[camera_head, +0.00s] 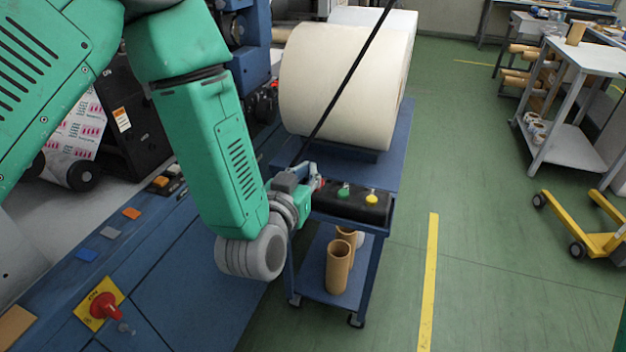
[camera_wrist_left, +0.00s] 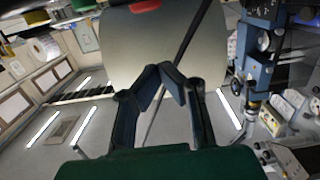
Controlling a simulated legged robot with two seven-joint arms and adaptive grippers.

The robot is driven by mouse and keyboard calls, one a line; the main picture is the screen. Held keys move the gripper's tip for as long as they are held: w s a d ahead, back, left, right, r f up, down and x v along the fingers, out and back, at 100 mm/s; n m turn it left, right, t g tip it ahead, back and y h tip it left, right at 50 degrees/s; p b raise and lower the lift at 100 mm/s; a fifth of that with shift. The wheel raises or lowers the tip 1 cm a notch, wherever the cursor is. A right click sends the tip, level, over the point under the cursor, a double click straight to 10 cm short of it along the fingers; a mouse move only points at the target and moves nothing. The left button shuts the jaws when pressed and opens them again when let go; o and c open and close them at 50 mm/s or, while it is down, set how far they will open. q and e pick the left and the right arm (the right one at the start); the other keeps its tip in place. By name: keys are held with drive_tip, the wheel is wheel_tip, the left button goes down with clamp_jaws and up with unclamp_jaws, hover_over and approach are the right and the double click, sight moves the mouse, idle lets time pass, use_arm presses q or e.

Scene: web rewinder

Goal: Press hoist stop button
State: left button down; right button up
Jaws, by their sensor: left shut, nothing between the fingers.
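A black control box (camera_head: 350,206) sits on the front end of the blue cart, with a green button (camera_head: 343,191) and a yellow button (camera_head: 372,199) on its top. My left gripper (camera_head: 314,180) is at the box's left end, shut and empty. A bit of red shows right at its fingertips; whether they touch it I cannot tell. The gripper covers that end of the box. In the left wrist view, the fingers (camera_wrist_left: 168,68) converge in front of a large pale rounded shape. My right gripper is not in view.
A big cream roll (camera_head: 340,85) rests on the blue cart (camera_head: 390,155) behind the box. A thin dark pole or cable slants across the roll. Brown cores (camera_head: 338,268) stand on the lower shelf. A red emergency knob (camera_head: 104,305) is on the machine at left.

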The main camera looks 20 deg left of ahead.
sight(314, 196)
use_arm(q)
drive_tip(key=w+f, duration=0.1)
drive_tip(key=f, duration=0.1)
drive_tip(key=w, duration=0.1)
drive_tip(key=shift+w+d+f+b, duration=0.25)
drive_tip(key=shift+w+f+b, duration=0.05)
drive_tip(key=shift+f, duration=0.1)
drive_tip(key=shift+w+f, duration=0.1)
drive_tip(key=shift+f, duration=0.5)
drive_tip(key=shift+a+f, duration=0.1)
drive_tip(key=shift+f, duration=0.1)
wheel_tip(314, 196, down, 2)
drive_tip(key=shift+b, duration=0.65)
